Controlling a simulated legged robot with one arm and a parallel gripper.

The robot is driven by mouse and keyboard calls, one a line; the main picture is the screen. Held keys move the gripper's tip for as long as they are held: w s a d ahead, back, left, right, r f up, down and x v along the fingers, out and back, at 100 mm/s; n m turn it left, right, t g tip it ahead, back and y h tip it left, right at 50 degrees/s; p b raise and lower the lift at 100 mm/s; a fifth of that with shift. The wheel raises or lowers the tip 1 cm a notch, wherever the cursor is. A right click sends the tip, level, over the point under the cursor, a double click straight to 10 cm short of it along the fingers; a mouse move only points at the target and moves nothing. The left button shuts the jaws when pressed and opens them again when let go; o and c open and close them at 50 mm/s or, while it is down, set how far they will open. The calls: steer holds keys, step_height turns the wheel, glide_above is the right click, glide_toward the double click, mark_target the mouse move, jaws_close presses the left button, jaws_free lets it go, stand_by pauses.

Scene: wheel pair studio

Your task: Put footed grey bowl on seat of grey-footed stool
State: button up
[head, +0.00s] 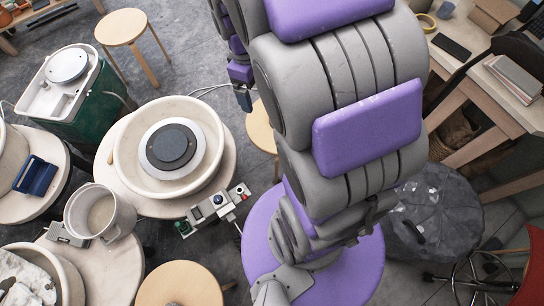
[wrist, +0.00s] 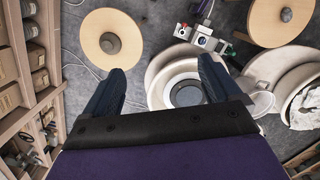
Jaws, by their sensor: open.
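My gripper (wrist: 160,64) is open, its two dark fingers apart with nothing between them. In the head view its dark finger (head: 243,98) shows left of my arm. In the wrist view a round grey object (wrist: 110,43), possibly the footed grey bowl, sits on a round wooden stool (wrist: 95,25) ahead and left of the fingers. A smaller grey object (wrist: 287,14) sits on another wooden stool (wrist: 268,27) at upper right. Part of a stool (head: 258,128) shows beside my arm, and others stand at upper left (head: 121,27) and bottom (head: 180,284). I cannot tell which stool has grey feet.
A potter's wheel (head: 170,147) with a cream basin stands left of my arm, with a control box (head: 212,208) beside it. Wooden shelves (wrist: 30,85) line the wrist view's left edge. Cables cross the floor.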

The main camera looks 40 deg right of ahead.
steer(key=s+a+r+m, duration=0.2)
steer(key=s+a+m, duration=0.1)
steer(key=s, duration=0.6)
steer(key=s+a+r+m, duration=0.2)
steer(key=s+a, duration=0.3)
steer(key=s, duration=0.5)
steer(key=shift+s+a+m+y, duration=0.15)
steer(key=shift+a+m+y, duration=0.15)
steer(key=shift+m, duration=0.1)
